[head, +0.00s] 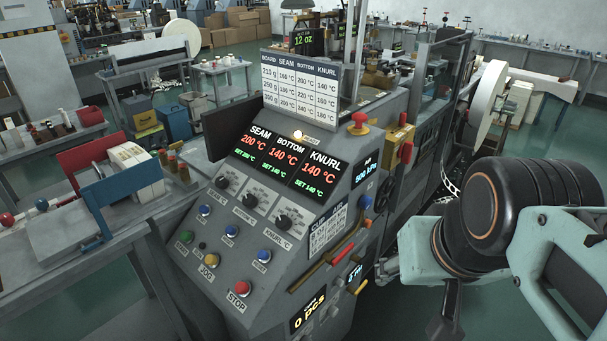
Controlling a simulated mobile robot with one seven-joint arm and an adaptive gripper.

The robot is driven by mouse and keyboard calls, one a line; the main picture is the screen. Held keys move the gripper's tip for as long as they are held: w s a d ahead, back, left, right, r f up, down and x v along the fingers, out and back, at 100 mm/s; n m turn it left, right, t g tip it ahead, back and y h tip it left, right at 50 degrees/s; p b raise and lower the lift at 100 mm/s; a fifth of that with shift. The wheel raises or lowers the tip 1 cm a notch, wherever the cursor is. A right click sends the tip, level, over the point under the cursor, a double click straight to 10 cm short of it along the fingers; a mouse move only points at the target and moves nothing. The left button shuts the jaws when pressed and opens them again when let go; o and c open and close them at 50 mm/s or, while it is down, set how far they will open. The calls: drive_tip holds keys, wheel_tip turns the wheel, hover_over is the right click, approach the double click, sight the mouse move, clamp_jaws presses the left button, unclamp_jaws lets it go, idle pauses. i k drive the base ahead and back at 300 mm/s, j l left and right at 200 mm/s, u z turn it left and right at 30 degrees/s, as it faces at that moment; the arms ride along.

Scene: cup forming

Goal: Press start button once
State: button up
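The grey machine's sloping control panel (270,240) stands in the middle of the head view. A green button (186,237) sits at the panel's lower left; the label below it is too small to read. A yellow button (211,260) marked JOG and a red button (242,287) marked STOP lie to its right along the lower edge. My arm comes in from the right. A dark part, probably of my gripper (446,318), hangs at the bottom edge, partly cut off, right of the panel and well away from the green button. Its finger opening cannot be made out.
Several blue buttons (230,231) and black knobs (250,201) sit above the lower row. A red emergency knob (359,123) and a red-handled lever (340,252) are on the machine's right side. A cluttered bench (110,222) stands close at left.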

sight(185, 236)
drive_tip(key=u, duration=1.35)
